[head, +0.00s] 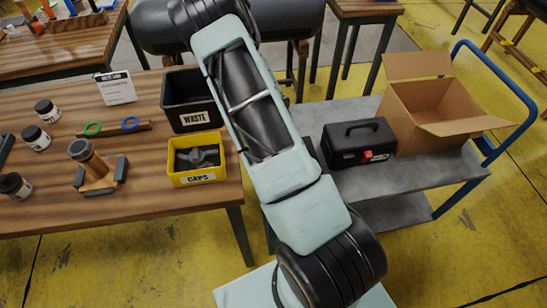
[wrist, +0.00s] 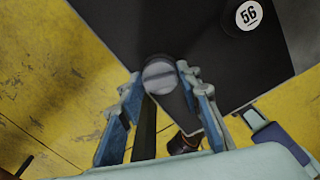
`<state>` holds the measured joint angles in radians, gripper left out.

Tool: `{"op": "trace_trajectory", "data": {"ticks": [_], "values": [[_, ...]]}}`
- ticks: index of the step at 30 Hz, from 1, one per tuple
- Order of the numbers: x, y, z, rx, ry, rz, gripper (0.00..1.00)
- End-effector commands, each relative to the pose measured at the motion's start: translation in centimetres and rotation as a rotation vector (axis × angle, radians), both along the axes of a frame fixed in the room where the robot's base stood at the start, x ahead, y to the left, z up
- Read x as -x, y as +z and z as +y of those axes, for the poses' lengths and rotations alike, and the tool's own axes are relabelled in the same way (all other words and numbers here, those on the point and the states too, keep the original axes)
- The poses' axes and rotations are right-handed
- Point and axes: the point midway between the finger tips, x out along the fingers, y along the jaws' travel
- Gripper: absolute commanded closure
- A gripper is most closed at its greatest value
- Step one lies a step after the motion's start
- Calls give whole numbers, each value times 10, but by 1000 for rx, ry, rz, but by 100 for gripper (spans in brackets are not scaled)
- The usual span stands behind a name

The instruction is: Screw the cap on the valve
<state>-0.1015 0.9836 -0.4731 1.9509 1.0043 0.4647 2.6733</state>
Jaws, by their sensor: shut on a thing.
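In the wrist view my gripper (wrist: 160,72) has its two blue fingers closed on a round grey cap (wrist: 160,77), with a bar or slot across its face. The cap sits between the fingertips, in front of a dark surface; I cannot tell whether it touches anything behind it. In the head view my arm reaches up past the top edge, and the gripper is out of sight. I cannot make out the valve for certain. A yellow bin labelled CAPS (head: 198,179) stands on the wooden table with dark pieces in it.
A black WASTE bin (head: 192,118) stands behind the yellow bin. Several jars, rings and a wooden stand (head: 98,180) are on the table (head: 130,220). A cart at right holds a black toolbox (head: 345,152) and an open cardboard box (head: 425,115). A round 56 label (wrist: 249,15) shows at upper right.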

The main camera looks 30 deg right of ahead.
Motion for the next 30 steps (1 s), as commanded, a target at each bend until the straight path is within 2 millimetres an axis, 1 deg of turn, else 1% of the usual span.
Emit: {"op": "trace_trajectory", "data": {"ticks": [1,3,9,10,15,21,22,30], "values": [[0,3,0,1,-26,1,78],[0,1,0,0,-49,0,78],[0,-1,0,1,-52,-1,78],[0,-1,0,1,-52,-1,67],[0,0,0,1,-51,-1,48],[0,0,0,0,-50,0,48],[0,0,0,0,-50,0,50],[0,0,0,0,-49,0,50]]}}
